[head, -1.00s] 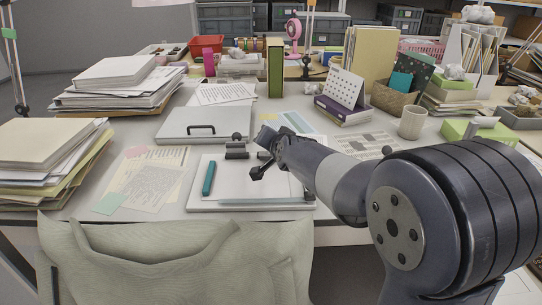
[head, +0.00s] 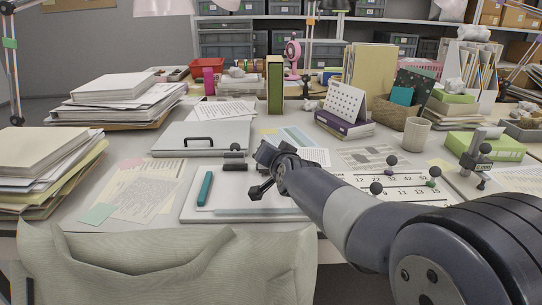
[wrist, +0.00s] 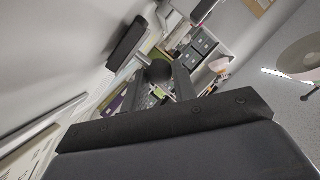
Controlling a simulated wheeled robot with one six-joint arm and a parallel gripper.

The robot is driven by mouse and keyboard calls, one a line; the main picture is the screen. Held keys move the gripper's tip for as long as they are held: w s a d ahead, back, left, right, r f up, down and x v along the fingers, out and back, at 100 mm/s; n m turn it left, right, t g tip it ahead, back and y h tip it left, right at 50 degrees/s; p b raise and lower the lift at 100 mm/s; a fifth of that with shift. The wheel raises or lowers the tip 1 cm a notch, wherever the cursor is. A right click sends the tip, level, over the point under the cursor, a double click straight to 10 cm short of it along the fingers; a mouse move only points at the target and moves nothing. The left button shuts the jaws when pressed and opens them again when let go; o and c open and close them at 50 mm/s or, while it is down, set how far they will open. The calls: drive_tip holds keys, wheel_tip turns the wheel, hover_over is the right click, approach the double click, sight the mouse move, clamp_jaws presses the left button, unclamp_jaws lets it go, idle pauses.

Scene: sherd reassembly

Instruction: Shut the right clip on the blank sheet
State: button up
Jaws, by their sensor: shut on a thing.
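The blank white sheet (head: 228,202) lies on a pale board near the table's front edge, with a teal bar (head: 205,188) on its left part. A dark clip (head: 235,166) stands at the board's far edge, left of my gripper. My gripper (head: 258,172) is over the far right part of the board. The wrist view shows a dark round knob (wrist: 159,72) between my two fingers, which are shut on it. The knob seems to belong to the right clip, whose body is mostly hidden by my gripper in the head view.
A grey folder (head: 200,138) with a black handle lies behind the board. Printed papers (head: 135,190) are on the left, by tall paper stacks (head: 45,160). A mug (head: 416,138) and several small round-topped stands are right.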

drive_tip(key=o, duration=1)
drive_tip(key=p+v, duration=0.2)
drive_tip(key=v, duration=0.7)
drive_tip(key=shift+s+r+p, duration=0.25)
drive_tip(key=shift+s+p, duration=0.05)
drive_tip(key=shift+s+d, duration=0.2)
drive_tip(key=shift+s, duration=0.35)
drive_tip(key=shift+w, duration=0.1)
drive_tip(key=shift+w+a+f, duration=0.15)
drive_tip(key=shift+w+f, duration=0.1)
drive_tip(key=shift+w, duration=0.3)
drive_tip(key=b+x, duration=0.2)
drive_tip(key=x, duration=0.7)
drive_tip(key=shift+w+b, duration=0.2)
drive_tip(key=shift+b, duration=0.1)
